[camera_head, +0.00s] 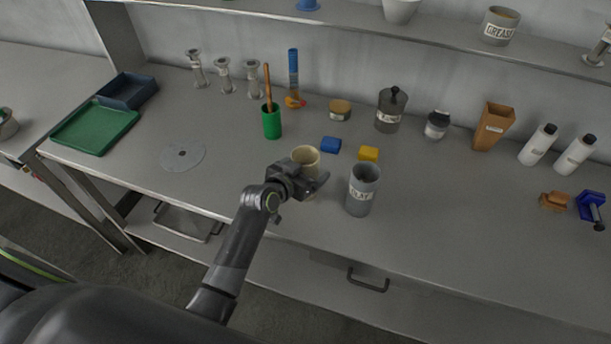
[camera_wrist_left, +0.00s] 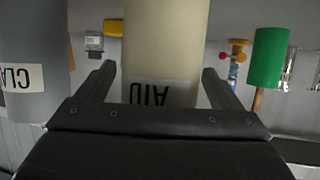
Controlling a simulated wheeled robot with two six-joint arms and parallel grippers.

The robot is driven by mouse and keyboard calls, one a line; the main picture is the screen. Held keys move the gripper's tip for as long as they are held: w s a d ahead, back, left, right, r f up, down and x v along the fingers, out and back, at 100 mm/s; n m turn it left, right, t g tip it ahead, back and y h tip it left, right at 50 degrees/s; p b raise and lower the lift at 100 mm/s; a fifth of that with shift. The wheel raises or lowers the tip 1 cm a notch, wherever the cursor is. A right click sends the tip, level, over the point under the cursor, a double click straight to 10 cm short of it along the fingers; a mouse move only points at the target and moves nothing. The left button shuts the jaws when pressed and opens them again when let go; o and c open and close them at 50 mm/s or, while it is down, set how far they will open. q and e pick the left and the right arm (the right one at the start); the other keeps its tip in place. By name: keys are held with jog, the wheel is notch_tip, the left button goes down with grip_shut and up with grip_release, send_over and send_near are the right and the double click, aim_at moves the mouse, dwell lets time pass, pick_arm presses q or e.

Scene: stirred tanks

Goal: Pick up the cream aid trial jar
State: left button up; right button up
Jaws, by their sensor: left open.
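The cream aid trial jar (camera_head: 306,156) stands on the bench near its front edge, partly hidden by my left gripper. In the left wrist view the jar (camera_wrist_left: 163,45) is upside down in the picture, with a label reading AID. My left gripper (camera_head: 308,186) is open, and the left wrist view shows one finger on each side of the jar (camera_wrist_left: 158,80). Small gaps show between the fingers and the jar. My right gripper is not in view.
A grey jar labelled CLAY (camera_head: 362,190) stands close to the right of the cream jar. A green cup (camera_head: 271,122) with a wooden handle stands behind left. Blue (camera_head: 331,144) and yellow (camera_head: 369,153) blocks lie behind.

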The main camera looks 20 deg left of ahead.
pick_arm(q)
jog(key=c, duration=0.9)
jog(key=shift+c, duration=1.1)
jog(key=shift+r, duration=0.15)
